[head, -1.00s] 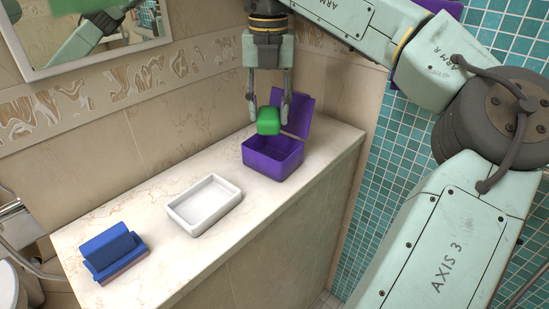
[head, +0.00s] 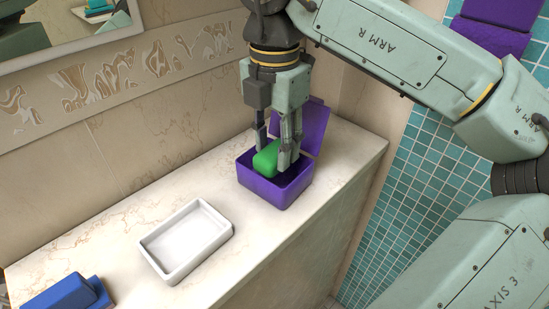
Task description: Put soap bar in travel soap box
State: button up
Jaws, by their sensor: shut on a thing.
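The green soap bar (head: 265,159) is held between the fingers of my gripper (head: 273,155), which is shut on it. The purple travel soap box (head: 268,190) stands on the counter with its lid (head: 313,127) open at the back right. The soap bar and fingertips are at the box opening, with the lower part of the bar inside the rim. Whether the bar touches the box floor is hidden by the front wall.
An empty white tray (head: 152,260) lies on the marble counter (head: 110,225) left of the box. A blue object (head: 65,293) sits at the counter's near left.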

aim_at(275, 149)
jog(key=shift+f, duration=1.95)
jog(key=shift+f, duration=0.15)
jog(key=o, duration=1.2)
jog(key=shift+c, duration=0.2)
jog(key=shift+r+p, duration=0.35)
jog(key=shift+p, duration=0.05)
notch_tip(275, 149, up, 12)
jog(key=shift+f+b, duration=0.15)
jog(key=shift+b, duration=0.75)
